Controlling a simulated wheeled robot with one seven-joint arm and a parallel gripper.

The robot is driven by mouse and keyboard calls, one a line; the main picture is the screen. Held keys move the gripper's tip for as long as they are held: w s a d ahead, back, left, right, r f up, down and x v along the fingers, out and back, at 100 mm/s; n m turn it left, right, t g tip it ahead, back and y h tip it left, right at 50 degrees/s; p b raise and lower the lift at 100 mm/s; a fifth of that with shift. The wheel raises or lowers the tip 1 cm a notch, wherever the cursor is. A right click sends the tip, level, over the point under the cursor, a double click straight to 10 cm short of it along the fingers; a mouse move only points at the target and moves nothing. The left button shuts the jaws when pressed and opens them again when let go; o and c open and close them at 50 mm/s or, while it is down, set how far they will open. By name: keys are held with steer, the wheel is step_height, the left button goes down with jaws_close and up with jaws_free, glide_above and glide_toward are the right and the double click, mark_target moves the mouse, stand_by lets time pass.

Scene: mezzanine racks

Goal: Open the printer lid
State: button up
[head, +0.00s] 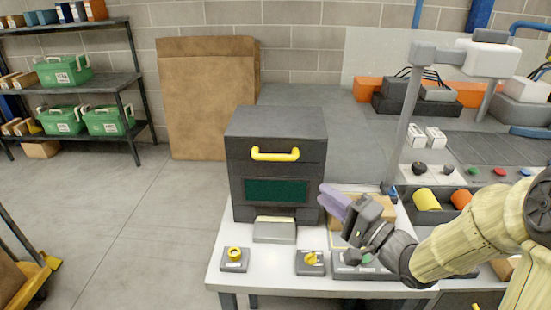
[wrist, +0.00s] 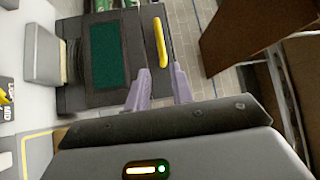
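The printer (head: 277,166) is a dark grey box on the white table, with a green panel (head: 277,190) on its front. Its lid (head: 277,123) is the top part, and it looks closed. A yellow handle (head: 275,154) sits on the front of the lid. My gripper (head: 334,200) is to the right of the printer, lower than the handle. In the wrist view my gripper (wrist: 160,88) has its two lilac fingers apart with nothing between them. The yellow handle (wrist: 160,42) lies beyond the fingertips, apart from them; the green panel (wrist: 109,55) is to its left.
Control boxes with a yellow knob (head: 234,255) and a yellow switch (head: 311,259) stand at the table's front. A cardboard box (head: 370,212) is behind my gripper. A grey post (head: 402,130) rises at right.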

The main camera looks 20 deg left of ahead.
mark_target(275, 157)
steer(key=p+x, duration=0.1)
steer(key=x, duration=1.6)
steer(key=shift+w+a, duration=0.1)
jaws_close()
